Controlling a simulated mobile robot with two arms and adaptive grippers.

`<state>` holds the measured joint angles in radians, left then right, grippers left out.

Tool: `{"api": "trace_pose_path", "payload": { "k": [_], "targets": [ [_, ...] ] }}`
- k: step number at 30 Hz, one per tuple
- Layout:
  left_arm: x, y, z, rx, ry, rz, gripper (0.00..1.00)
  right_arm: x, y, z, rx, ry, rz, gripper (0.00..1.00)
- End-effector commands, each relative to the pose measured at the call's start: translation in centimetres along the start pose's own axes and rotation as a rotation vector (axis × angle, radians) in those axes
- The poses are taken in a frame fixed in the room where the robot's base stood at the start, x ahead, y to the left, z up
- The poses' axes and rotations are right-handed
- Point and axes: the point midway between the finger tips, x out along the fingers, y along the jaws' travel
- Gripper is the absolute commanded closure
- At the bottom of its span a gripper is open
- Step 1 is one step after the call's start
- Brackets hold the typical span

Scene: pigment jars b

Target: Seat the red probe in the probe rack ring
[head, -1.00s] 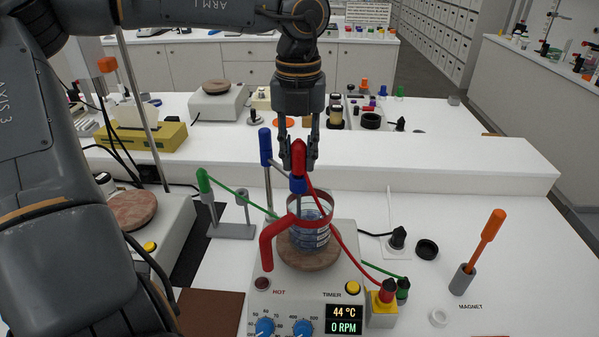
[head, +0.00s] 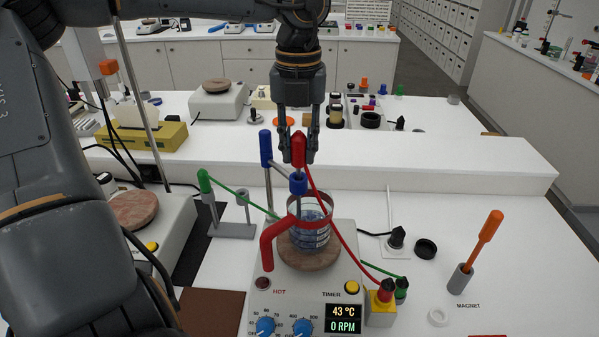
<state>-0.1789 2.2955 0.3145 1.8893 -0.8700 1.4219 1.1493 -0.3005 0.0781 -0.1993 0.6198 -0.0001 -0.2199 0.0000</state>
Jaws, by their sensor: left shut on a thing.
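The red probe (head: 299,150) is upright in my left gripper (head: 299,155), which is shut on its red handle. The handle is just above a blue clamp ring (head: 298,184) over the glass beaker (head: 309,232). Whether its thin shaft is still inside the clamp or beaker is hard to tell. A red cable (head: 337,226) runs from it to a yellow box (head: 381,309). The probe rack (head: 230,231) is a grey stand left of the beaker. Its grey ring (head: 243,197) looks empty; a green probe (head: 204,181) stands at its other post. My right gripper is out of view.
The beaker, with a red handle (head: 270,249), stands on a hotplate (head: 305,284) marked HOT, showing 43 °C. A blue-topped post (head: 266,150) rises between rack and beaker. A green cable (head: 238,192) crosses behind the rack ring. A white raised shelf (head: 450,170) lies behind.

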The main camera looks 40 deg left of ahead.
Motion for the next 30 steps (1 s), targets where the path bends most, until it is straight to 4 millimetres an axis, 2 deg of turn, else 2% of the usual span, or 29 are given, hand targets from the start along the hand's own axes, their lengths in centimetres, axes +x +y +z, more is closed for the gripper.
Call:
{"api": "trace_pose_path", "payload": {
  "k": [30],
  "targets": [
    [-6.4,0.0,0.0,0.0,-0.001,0.0,1.0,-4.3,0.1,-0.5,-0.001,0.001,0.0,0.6]
  ]
}}
